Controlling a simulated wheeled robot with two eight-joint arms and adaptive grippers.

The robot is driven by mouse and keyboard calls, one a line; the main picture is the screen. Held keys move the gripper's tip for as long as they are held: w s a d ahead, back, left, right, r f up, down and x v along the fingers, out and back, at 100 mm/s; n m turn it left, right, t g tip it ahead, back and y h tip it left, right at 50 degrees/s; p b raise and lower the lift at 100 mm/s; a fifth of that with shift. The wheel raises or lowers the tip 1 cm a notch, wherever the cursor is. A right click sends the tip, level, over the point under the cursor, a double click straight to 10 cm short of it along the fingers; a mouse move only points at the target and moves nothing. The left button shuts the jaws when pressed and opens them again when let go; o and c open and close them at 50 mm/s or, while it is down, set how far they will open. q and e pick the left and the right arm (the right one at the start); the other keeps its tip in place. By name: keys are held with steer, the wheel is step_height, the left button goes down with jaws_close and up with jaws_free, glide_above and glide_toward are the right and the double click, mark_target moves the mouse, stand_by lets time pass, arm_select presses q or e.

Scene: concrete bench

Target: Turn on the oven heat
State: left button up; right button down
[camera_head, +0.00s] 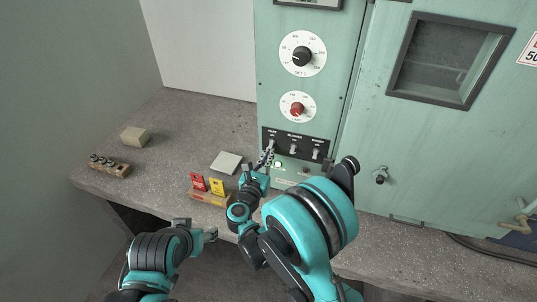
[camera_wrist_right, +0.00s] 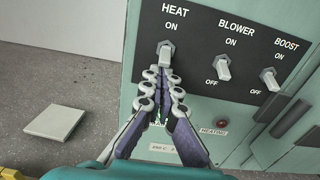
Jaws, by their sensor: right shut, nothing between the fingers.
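The oven's mint control panel carries a black switch plate with three toggles. The HEAT toggle (camera_wrist_right: 165,52) is the leftmost and also shows in the head view (camera_head: 271,142). Its lever seems to point down, but its exact position is hard to tell. My right gripper (camera_wrist_right: 163,75) is shut and empty, its fingertips just below the HEAT lever, close to or touching it; in the head view it (camera_head: 267,152) is at the plate's left end. It hides the OFF label under HEAT. My left gripper (camera_head: 211,234) is low, in front of the bench; its finger opening is unclear.
The BLOWER toggle (camera_wrist_right: 224,68) and BOOST toggle (camera_wrist_right: 270,79) stand to the right. The HEATING lamp (camera_wrist_right: 221,124) below looks dark red. Two dials (camera_head: 302,54) are above. A pale square block (camera_head: 226,162), red and yellow cards (camera_head: 217,187) and a wooden holder (camera_head: 109,165) are left.

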steer(key=shift+s+r+p, duration=0.1)
steer(key=shift+r+p, duration=0.1)
steer(key=shift+p, duration=0.1)
steer(key=shift+g, duration=0.4)
steer(key=g+p, duration=0.1)
steer(key=p, duration=0.1)
steer(key=r+g+y+p, duration=0.1)
steer(key=p, duration=0.1)
steer(key=r+g+p, duration=0.1)
steer(key=p, duration=0.1)
steer(key=shift+s+a+r+g+y, duration=0.1)
steer(key=shift+s+r+g+y, duration=0.05)
steer(key=shift+s+g+y, duration=0.2)
steer(key=shift+w+f, duration=0.1)
steer(key=shift+f, duration=0.25)
steer(key=shift+r, duration=0.1)
